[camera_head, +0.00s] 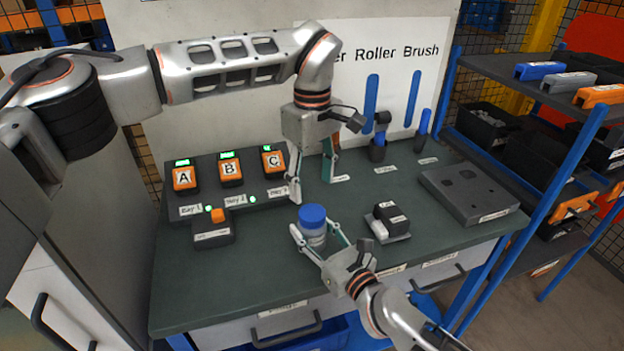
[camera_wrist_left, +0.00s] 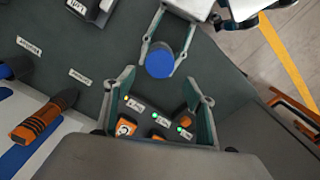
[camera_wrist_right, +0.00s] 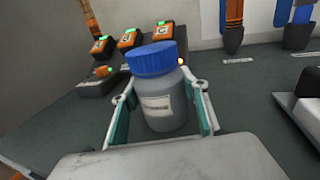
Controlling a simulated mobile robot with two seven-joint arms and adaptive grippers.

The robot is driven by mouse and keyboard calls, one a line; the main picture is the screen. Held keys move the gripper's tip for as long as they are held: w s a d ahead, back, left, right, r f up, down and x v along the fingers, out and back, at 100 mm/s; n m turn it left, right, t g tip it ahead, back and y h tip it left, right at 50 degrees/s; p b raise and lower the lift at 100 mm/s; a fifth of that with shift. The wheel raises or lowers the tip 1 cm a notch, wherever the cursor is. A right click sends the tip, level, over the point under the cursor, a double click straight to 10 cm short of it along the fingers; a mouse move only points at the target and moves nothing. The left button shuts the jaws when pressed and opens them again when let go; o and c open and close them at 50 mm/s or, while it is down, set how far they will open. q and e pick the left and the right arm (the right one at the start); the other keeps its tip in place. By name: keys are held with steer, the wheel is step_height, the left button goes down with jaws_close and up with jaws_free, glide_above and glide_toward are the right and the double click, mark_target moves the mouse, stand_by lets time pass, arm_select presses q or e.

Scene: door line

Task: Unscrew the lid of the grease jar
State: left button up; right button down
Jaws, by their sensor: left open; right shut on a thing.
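The grease jar (camera_wrist_right: 166,107) is a grey jar with a pale label and a blue lid (camera_wrist_right: 152,58). It stands upright at the bench's middle in the head view, with its lid (camera_head: 312,214) on top. My right gripper (camera_head: 318,242) is shut on the jar's body, one finger on each side, below the lid. My left gripper (camera_head: 312,190) is open and empty, pointing down above and behind the jar, apart from it. In the left wrist view the blue lid (camera_wrist_left: 160,61) shows beyond the open fingers of my left gripper (camera_wrist_left: 158,108).
Orange boxes marked A, B and C (camera_head: 231,171) stand at the back left, with a small orange-buttoned box (camera_head: 212,228) before them. Upright tools in holders (camera_head: 377,143) stand behind. A small block on a plate (camera_head: 388,221) and a grey tray (camera_head: 468,192) lie right. The front left bench (camera_head: 215,285) is clear.

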mark_target(312, 212)
arm_select(q)
steer(key=m, duration=0.5)
steer(key=shift+m, duration=0.3)
steer(key=m, duration=0.3)
steer(key=shift+m, duration=0.4)
steer(key=shift+f, duration=4)
